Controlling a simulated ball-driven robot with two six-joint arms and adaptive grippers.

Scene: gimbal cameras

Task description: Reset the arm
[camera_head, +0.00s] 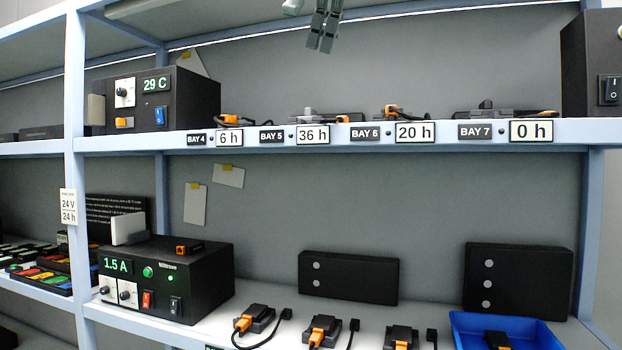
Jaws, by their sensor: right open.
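My right gripper (320,43) hangs down from the top edge of the head view, right of the middle. Its two grey fingers point downward and stand close side by side, with nothing seen between them. It is above the upper shelf (370,138), over the area of the bay 5 and bay 6 labels, and looks clear of the things there. Most of my right arm is out of the picture. My left gripper does not show.
On the upper shelf, a black box (190,100) reading 29 C stands left and a dark switch box (592,62) right. Below are a 1.5 A power unit (205,270), several black modules with orange plugs, and a blue tray (545,335). Space above the bays is free.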

